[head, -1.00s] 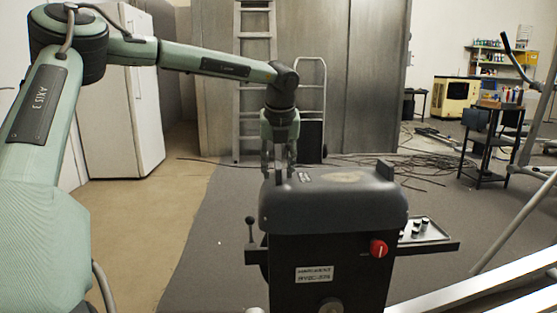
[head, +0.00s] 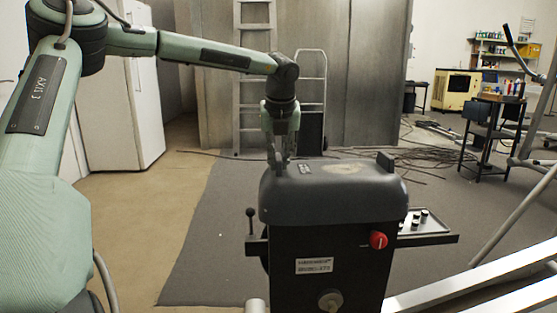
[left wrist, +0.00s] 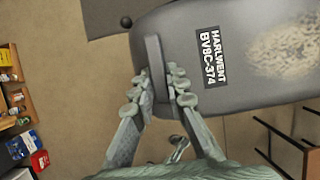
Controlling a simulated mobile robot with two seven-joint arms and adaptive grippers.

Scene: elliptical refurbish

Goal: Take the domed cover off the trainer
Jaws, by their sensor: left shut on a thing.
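The domed cover (head: 335,195) is dark grey and sits level on top of the black trainer body (head: 345,275), with no visible gap between them. It has an upright tab at each end; the right tab (head: 385,161) is free. My left gripper (head: 278,168) reaches down at the cover's left end and is shut on the left tab. In the left wrist view, its fingers (left wrist: 160,90) press on both sides of this tab (left wrist: 155,65), beside the cover's label (left wrist: 210,58). My right gripper is not in view.
A red knob (head: 378,240) is on the trainer's front. A side tray (head: 435,239) sticks out to its right, and a black lever (head: 250,222) stands at its left. Pale bars (head: 480,285) cross the lower right. Grey floor mat (head: 205,240) is clear on the left.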

